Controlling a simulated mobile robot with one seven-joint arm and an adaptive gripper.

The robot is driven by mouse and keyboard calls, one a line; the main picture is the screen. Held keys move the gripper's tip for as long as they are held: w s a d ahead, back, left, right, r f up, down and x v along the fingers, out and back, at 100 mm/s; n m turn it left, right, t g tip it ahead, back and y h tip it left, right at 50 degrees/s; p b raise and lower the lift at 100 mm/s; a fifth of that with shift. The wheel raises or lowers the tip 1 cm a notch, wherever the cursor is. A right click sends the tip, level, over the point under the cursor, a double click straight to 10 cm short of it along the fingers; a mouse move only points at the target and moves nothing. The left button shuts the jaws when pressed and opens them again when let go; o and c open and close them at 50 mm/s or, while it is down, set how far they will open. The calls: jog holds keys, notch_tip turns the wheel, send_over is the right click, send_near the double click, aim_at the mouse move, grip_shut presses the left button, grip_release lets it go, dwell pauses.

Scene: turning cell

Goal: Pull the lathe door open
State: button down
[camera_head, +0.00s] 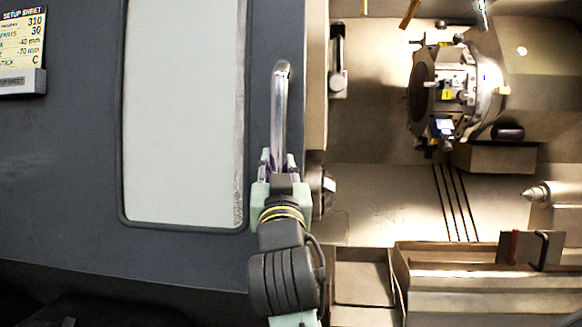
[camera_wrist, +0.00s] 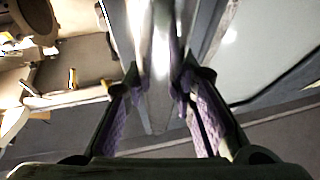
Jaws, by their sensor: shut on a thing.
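The lathe door (camera_head: 70,170) is a dark grey panel with a pale window (camera_head: 182,110), filling the left half of the head view. Its upright metal handle (camera_head: 280,105) is near the door's right edge. My gripper (camera_head: 278,162) is shut on the lower part of the handle, with one finger on each side. In the wrist view the bright handle (camera_wrist: 160,60) runs between the two fingers (camera_wrist: 165,95). The handle's lower end is hidden behind my gripper in the head view. To the right of the door the machine's inside shows through a wide opening.
Inside the lathe are a tool turret (camera_head: 455,85), a pointed tailstock centre (camera_head: 540,193) and the bed. A ledge (camera_head: 480,285) with a small plate and hooks runs along the lower right. A setup sheet (camera_head: 20,45) hangs at the upper left.

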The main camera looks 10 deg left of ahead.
jog(key=shift+d, duration=0.6)
jog(key=c, duration=1.5)
grip_release()
jog(key=shift+c, duration=0.2)
jog(key=shift+o, duration=1.1)
jog(key=shift+a, duration=0.1)
jog(key=v, duration=0.7)
jog(key=shift+s, duration=0.25)
jog(key=shift+f, duration=0.15)
